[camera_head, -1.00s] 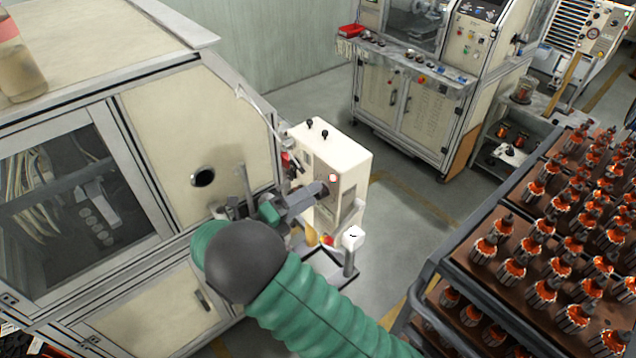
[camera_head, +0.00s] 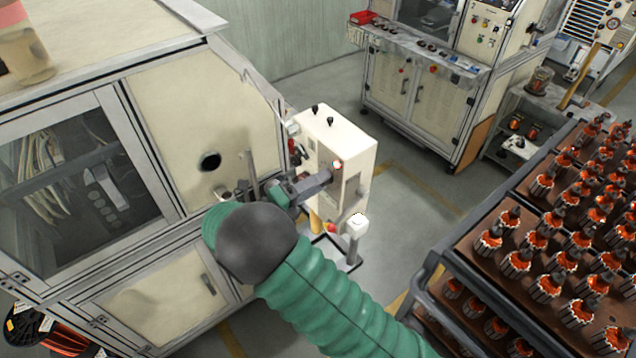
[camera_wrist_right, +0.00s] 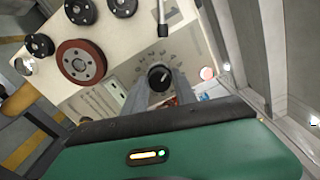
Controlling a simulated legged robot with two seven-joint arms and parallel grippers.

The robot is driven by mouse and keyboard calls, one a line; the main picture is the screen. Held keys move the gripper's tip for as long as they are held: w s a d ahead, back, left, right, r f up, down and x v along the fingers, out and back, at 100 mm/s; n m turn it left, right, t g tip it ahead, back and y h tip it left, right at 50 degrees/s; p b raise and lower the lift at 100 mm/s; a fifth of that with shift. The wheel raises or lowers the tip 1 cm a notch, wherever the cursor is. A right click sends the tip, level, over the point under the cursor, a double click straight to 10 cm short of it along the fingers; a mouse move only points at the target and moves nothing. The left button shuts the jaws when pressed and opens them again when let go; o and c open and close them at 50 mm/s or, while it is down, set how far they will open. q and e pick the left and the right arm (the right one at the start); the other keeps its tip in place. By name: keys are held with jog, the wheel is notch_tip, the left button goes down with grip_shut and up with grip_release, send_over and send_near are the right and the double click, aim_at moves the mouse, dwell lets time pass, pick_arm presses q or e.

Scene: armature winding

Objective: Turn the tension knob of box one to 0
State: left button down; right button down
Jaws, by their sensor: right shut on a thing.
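The cream tension box (camera_head: 345,148) stands on a stand beside the large machine in the head view. In the right wrist view its panel shows a black tension knob (camera_wrist_right: 160,78) with a dial scale around it. My right gripper (camera_head: 328,178) reaches to the box's front face. In the right wrist view the two fingers of my right gripper (camera_wrist_right: 162,84) are shut on the knob, one on each side. My left gripper is not in view.
Pulleys and a red-brown wheel (camera_wrist_right: 81,62) sit on the panel beside the knob. The large cream machine (camera_head: 205,110) stands close on the left. A rack of armatures (camera_head: 550,240) stands at the right. Grey floor lies open between.

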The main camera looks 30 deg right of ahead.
jog(key=n, duration=2.1)
jog(key=shift+w+a+f, duration=0.1)
jog(key=shift+a+f, duration=0.05)
jog(key=shift+f, duration=0.05)
jog(key=shift+n, duration=0.3)
jog(key=c, duration=1.3)
grip_release()
jog(key=shift+c, duration=0.2)
jog(key=o, duration=0.3)
jog(key=shift+w, duration=0.1)
jog(key=shift+o, duration=0.2)
